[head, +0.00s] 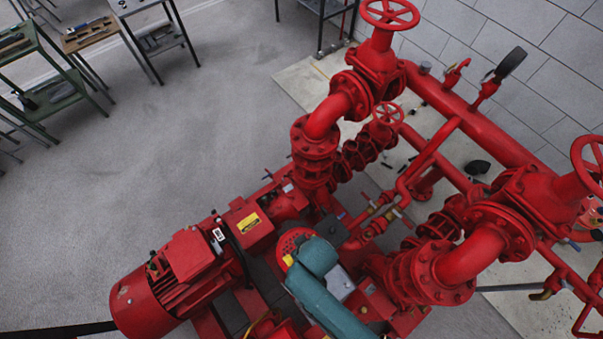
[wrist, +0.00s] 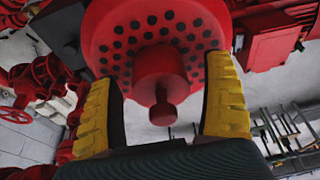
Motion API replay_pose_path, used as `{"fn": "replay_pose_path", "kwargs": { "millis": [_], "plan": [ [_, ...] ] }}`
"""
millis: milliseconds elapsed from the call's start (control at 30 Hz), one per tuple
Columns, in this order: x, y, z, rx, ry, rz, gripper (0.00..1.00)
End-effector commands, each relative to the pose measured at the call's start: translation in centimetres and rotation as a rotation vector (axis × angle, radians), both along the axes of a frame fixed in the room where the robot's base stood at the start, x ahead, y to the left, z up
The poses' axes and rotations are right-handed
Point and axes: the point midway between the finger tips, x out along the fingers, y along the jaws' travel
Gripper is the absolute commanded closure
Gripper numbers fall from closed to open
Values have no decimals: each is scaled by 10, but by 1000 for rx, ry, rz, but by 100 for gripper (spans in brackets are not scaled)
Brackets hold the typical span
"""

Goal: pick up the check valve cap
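A round red cap-like part (wrist: 125,35) with several dark holes fills the upper middle of the wrist view. A red hub and a short rounded knob (wrist: 163,112) stick out from its middle toward me. I take it as the check valve cap, but cannot be sure. My gripper (wrist: 161,72) is open, its two yellow-padded fingers standing left and right of the hub, with gaps to it on both sides. In the head view a similar perforated red disc (head: 291,241) shows beside my teal arm, partly covered by it. My gripper's fingers are not clear there.
A red motor (head: 165,280) lies to the left of the pumpset. Red pipes and handwheels (head: 389,14) crowd the right. Work tables (head: 92,32) with tools stand at the upper left. The grey floor (head: 190,130) between is free.

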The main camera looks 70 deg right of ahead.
Motion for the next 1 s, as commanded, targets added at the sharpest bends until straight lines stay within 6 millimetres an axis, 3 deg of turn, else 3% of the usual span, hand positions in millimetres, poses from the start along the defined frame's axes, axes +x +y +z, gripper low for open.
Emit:
{"fn": "replay_pose_path", "kwargs": {
  "millis": [33, 333, 667, 1000],
  "plan": [
    [0, 0, 0, 0, 0, 0, 28],
    [0, 0, 0, 0, 0, 0, 85],
    [1, 0, 5, -1, -2, 0, 87],
    [1, 0, 77, -1, -5, -1, 87]
  ]
}}
